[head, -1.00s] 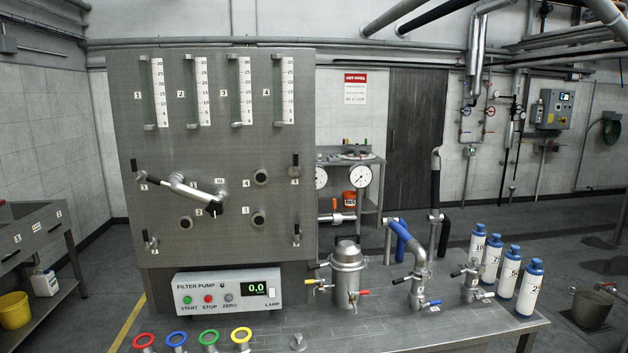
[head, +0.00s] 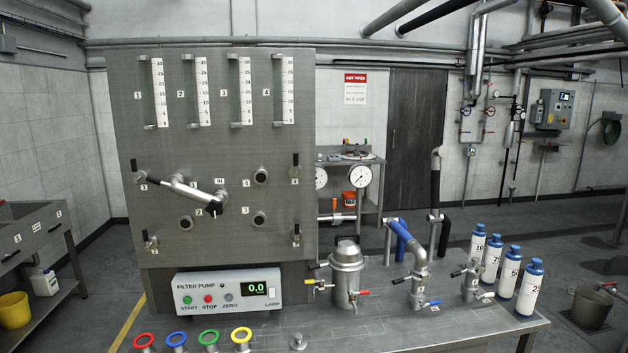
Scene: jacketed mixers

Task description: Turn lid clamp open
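A steel lidded vessel (head: 346,275) stands on the bench right of the filter pump box. Its domed lid (head: 347,250) sits on top, level and closed. A small black-tipped lever (head: 318,266) sticks out to the left at the lid's rim; it looks like the lid clamp, but it is too small to be sure. Lower on the vessel are a yellow-handled valve (head: 318,284) on the left and a red-handled valve (head: 359,293) on the right. My gripper is not in view.
A gauge panel (head: 225,100) rises behind left, above the filter pump box (head: 228,290). Pipe fittings with a blue hose (head: 403,236) stand right of the vessel, then several blue-capped bottles (head: 507,271). Coloured rings (head: 209,337) line the front left. Bench (head: 400,330) in front is clear.

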